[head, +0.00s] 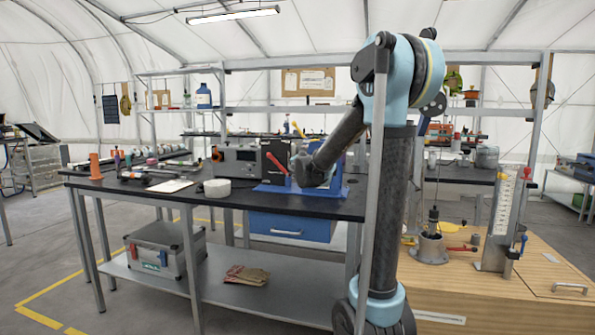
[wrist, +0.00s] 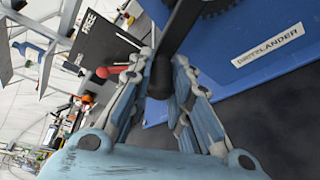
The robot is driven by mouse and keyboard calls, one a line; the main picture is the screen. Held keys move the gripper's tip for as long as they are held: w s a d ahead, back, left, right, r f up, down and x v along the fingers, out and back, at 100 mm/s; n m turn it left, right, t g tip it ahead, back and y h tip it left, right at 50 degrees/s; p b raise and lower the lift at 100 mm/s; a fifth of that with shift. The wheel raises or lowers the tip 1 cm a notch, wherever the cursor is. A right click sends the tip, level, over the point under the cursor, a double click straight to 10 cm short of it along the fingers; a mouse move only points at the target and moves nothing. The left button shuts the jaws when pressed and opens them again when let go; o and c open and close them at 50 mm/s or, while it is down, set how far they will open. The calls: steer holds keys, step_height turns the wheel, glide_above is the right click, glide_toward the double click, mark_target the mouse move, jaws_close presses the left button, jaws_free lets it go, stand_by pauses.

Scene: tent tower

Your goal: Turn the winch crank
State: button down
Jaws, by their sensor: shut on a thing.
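The winch is a blue unit on the dark bench, with its blue base (head: 270,189) showing in the head view. In the wrist view its blue body (wrist: 235,85) carries a white label, with a dark toothed gear at the top edge. A black crank arm (wrist: 182,22) runs down to a dark crank handle (wrist: 159,80). My gripper (wrist: 161,68) is shut on this handle, one finger on each side. In the head view my gripper (head: 308,172) is at the winch, and my arm hides the crank and much of the winch.
A red lever (head: 276,163) on a black plate (head: 275,152) stands just left of my gripper; the plate reads FREE in the wrist view. A grey instrument box (head: 238,162) and white roll (head: 217,188) are further left. A wooden cabinet (head: 540,270) stands at right.

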steer(key=shift+w+d+r, duration=0.1)
steer(key=shift+w+d, duration=0.05)
steer(key=shift+w, duration=0.05)
steer(key=c, duration=1.8)
jaws_free()
steer(key=o, duration=0.4)
steer(key=shift+w+d, duration=0.1)
steer(key=shift+w, duration=0.05)
steer(key=shift+c, duration=0.2)
steer(key=shift+s, duration=0.2)
steer(key=shift+s, duration=0.15)
steer(key=v, duration=1.1)
steer(key=shift+s, duration=0.2)
